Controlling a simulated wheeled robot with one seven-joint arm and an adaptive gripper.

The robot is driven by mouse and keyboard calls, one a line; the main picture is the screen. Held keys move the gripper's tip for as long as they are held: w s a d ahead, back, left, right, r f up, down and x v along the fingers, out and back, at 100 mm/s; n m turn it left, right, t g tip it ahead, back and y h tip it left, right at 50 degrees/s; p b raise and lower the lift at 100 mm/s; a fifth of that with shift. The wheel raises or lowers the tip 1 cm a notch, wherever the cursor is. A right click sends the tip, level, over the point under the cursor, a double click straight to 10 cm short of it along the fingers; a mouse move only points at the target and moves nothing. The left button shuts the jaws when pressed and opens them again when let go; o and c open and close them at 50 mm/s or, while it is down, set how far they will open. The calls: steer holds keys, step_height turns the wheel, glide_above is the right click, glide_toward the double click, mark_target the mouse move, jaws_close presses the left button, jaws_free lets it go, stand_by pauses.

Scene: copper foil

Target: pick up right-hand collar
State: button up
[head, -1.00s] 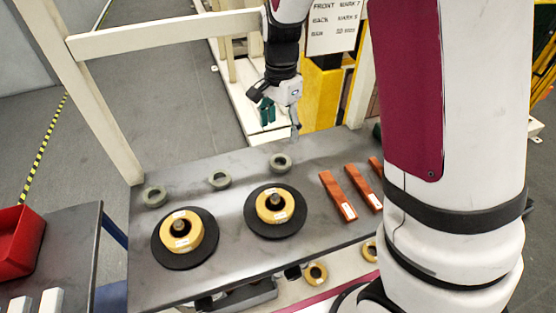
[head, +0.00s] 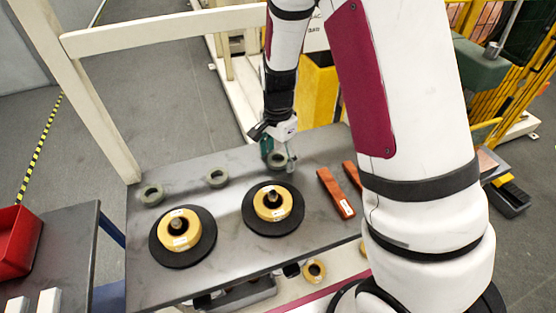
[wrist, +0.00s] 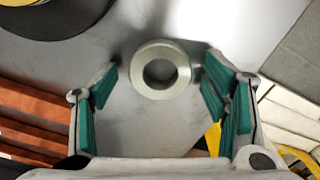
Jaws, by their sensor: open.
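The right-hand collar (head: 284,164), a grey-green ring, lies flat on the dark table near its back edge. In the wrist view the collar (wrist: 138,70) shows whole, its hole clear, centred between the fingertips and a little ahead of them. My gripper (head: 271,148) is just above and behind the collar, pointing down. Its green-padded fingers (wrist: 160,82) are apart, with nothing between the pads. Two similar collars, the middle one (head: 217,184) and the left one (head: 150,203), lie in a row to the left.
Two black discs with yellow rolls, one left (head: 181,254) and one right (head: 245,222), lie in front of the collars. Copper-coloured bars (head: 336,193) lie to the right, partly behind my arm. A red bin (head: 18,240) stands on the left table.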

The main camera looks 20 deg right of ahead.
steer(key=c, duration=1.4)
steer(key=shift+r, duration=0.1)
steer(key=shift+c, duration=0.2)
